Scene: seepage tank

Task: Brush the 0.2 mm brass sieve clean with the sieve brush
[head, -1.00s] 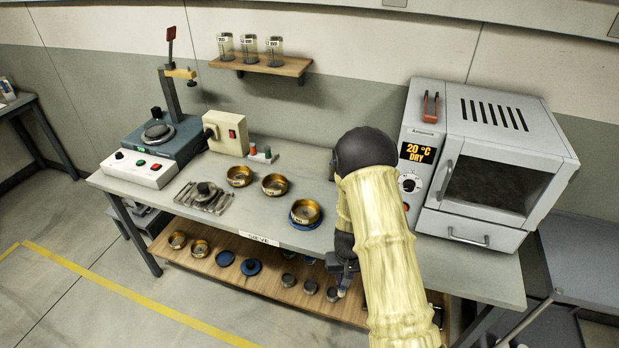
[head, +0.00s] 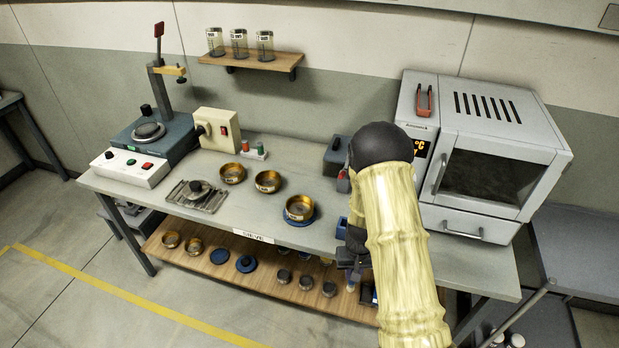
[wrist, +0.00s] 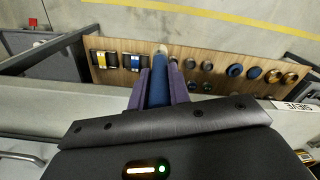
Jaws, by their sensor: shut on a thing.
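Three brass sieves stand on the bench: one at the back left (head: 233,173), one in the middle (head: 268,182) and one nearest my arm (head: 299,208), which sits on a blue base. Their labels are too small to read, so I cannot tell which is 0.2 mm. My gripper (wrist: 160,82) is shut on a blue-handled brush (wrist: 159,95) with a pale tip pointing down. In the head view my gripper (head: 354,262) is at the bench's front edge, right of the nearest sieve and apart from it, partly hidden by my arm.
A grey oven (head: 490,150) stands at the right and a dark box (head: 337,155) behind my arm. A metal plate tool (head: 197,196) lies front left. The lower wooden shelf (wrist: 215,55) holds pans, lids and sieves. The bench front between sieves and arm is clear.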

